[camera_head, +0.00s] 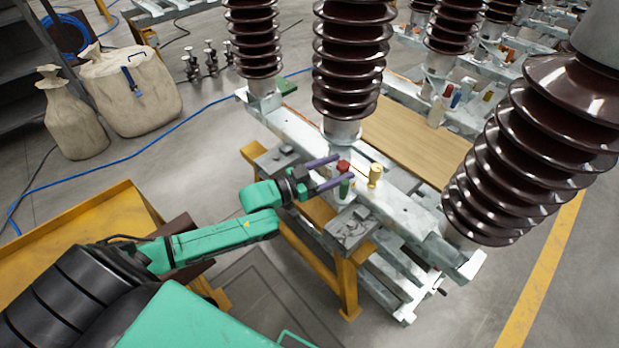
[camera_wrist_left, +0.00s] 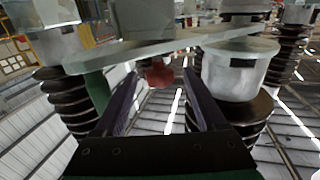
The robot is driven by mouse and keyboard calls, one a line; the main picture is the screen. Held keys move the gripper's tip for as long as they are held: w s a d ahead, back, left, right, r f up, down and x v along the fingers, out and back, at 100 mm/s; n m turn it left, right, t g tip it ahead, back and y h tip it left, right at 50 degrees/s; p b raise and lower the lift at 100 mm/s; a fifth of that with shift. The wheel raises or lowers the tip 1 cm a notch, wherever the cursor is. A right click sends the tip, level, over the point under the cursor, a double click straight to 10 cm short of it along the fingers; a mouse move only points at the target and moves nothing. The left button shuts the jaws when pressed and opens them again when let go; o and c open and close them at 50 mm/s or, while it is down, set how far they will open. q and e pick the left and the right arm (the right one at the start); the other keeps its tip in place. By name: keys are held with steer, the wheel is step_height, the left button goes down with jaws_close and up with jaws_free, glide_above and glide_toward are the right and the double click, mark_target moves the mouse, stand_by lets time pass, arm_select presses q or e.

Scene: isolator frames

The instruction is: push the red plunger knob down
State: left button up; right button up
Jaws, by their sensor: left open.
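The red plunger knob (camera_head: 343,166) stands on the metal beam in the head view, close to the green knob (camera_head: 345,187) and the yellow knob (camera_head: 375,175). My left gripper (camera_head: 345,167) is open, with its two purple fingers stretched out at the red knob. In the left wrist view the red knob (camera_wrist_left: 158,73) appears between the two fingertips (camera_wrist_left: 160,75), with a gap on each side. I cannot tell how far ahead of the tips it is. The green knob (camera_wrist_left: 97,90) shows left of the fingers there. My right gripper is not in view.
Large brown ribbed insulators (camera_head: 352,60) rise from the beam behind the knobs, and another (camera_head: 550,140) stands at the right. Sacks (camera_head: 128,90) and a blue hose lie on the floor at left.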

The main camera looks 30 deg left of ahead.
arm_select(q)
steer(key=v, duration=0.9)
steer(key=shift+s, duration=0.2)
